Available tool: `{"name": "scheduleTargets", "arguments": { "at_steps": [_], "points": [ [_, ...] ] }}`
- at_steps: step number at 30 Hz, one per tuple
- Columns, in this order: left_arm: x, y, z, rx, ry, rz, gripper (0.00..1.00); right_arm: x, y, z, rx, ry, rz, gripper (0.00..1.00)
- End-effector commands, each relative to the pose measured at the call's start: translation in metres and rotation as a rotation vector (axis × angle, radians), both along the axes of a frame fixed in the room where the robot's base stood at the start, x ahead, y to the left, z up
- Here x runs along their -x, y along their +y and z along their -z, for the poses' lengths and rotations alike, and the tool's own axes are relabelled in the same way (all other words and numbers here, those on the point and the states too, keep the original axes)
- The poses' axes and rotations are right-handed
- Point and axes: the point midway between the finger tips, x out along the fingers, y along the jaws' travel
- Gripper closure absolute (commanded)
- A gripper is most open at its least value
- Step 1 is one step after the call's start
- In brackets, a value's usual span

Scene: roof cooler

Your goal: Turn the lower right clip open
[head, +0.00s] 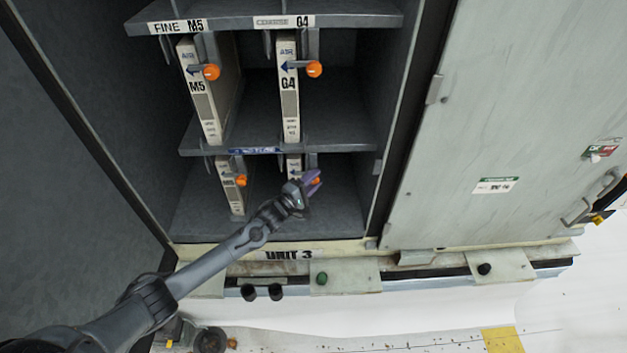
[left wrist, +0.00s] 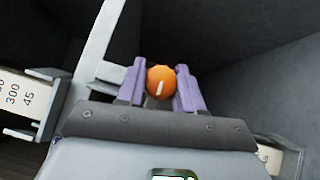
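The lower right clip has an orange knob (head: 316,181) in front of the lower right filter (head: 294,166). My left gripper (head: 310,183) is at this knob and partly hides it in the head view. In the left wrist view the orange knob (left wrist: 160,80) sits between my two purple fingers (left wrist: 161,88), which look pressed on both its sides. A short white mark on the knob runs nearly upright, slightly tilted. The clip's arm behind the knob is mostly hidden. My right gripper is in neither view.
Other orange clip knobs are at the upper left (head: 211,72), upper right (head: 314,69) and lower left (head: 241,180). The middle shelf (head: 345,141) is above my gripper. The open cabinet door (head: 480,110) stands to the right.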

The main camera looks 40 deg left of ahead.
Motion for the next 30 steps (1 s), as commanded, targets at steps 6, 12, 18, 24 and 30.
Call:
{"name": "scheduleTargets", "arguments": {
  "at_steps": [6, 12, 18, 24, 30],
  "points": [
    [0.000, 0.000, 0.000, 0.000, 0.001, 0.000, 0.94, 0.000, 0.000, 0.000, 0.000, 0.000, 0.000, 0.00],
    [0.000, 0.000, -0.001, -0.012, 0.013, -0.001, 0.95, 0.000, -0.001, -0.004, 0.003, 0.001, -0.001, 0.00],
    [0.001, 0.000, -0.004, -0.069, 0.064, -0.001, 0.95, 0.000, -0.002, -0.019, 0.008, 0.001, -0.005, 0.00],
    [0.001, 0.000, -0.006, -0.177, 0.159, -0.001, 0.96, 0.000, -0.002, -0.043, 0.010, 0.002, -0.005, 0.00],
    [0.000, -0.001, -0.005, -0.316, 0.281, 0.001, 0.96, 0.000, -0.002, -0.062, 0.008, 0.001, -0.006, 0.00]
  ]
}}
